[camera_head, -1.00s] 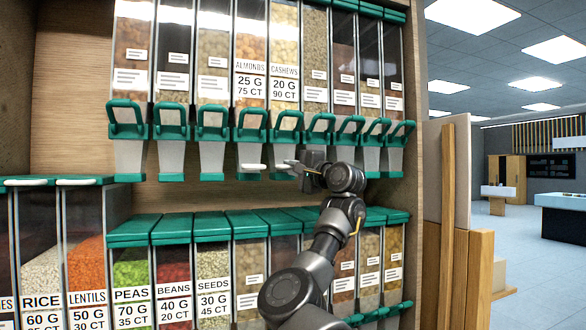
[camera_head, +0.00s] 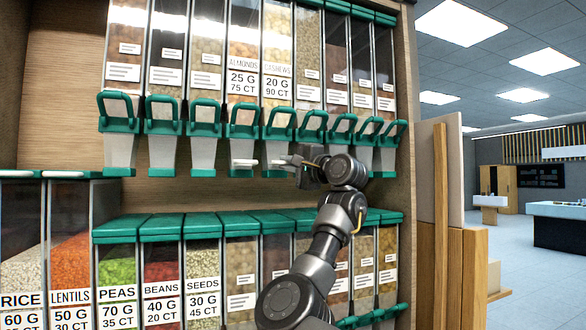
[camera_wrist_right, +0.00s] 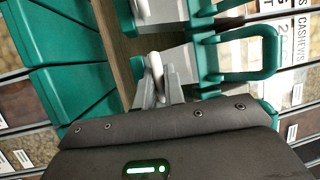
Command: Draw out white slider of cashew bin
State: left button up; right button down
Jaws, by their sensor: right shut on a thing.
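The cashew bin (camera_head: 277,50) is a clear upper-row dispenser with a "CASHEWS 20 G 90 CT" label and a green handle. The label also shows at the right of the right wrist view (camera_wrist_right: 301,25). My right gripper (camera_head: 286,160) is at the bottom of its spout, shut on the bin's white slider (camera_wrist_right: 156,75). In the wrist view the slider's pale grip stands between the fingertips (camera_wrist_right: 163,84). In the head view the fingers mostly hide it. My left gripper is not in view.
The almonds bin's white slider (camera_head: 243,163) sticks out just left of my gripper. Green handles of neighbouring bins (camera_head: 312,124) hang close above. Lower green-lidded bins (camera_head: 197,227) stand below. A wooden side panel (camera_head: 407,150) bounds the shelf at right.

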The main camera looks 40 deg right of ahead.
jog(key=c, duration=1.7)
grip_release()
jog(key=shift+f, duration=0.25)
jog(key=shift+c, duration=0.2)
jog(key=shift+o, duration=1.1)
jog(key=shift+s+a+r, duration=0.1)
jog(key=shift+s, duration=0.15)
jog(key=shift+s+a+r, duration=0.1)
jog(key=shift+r, duration=0.05)
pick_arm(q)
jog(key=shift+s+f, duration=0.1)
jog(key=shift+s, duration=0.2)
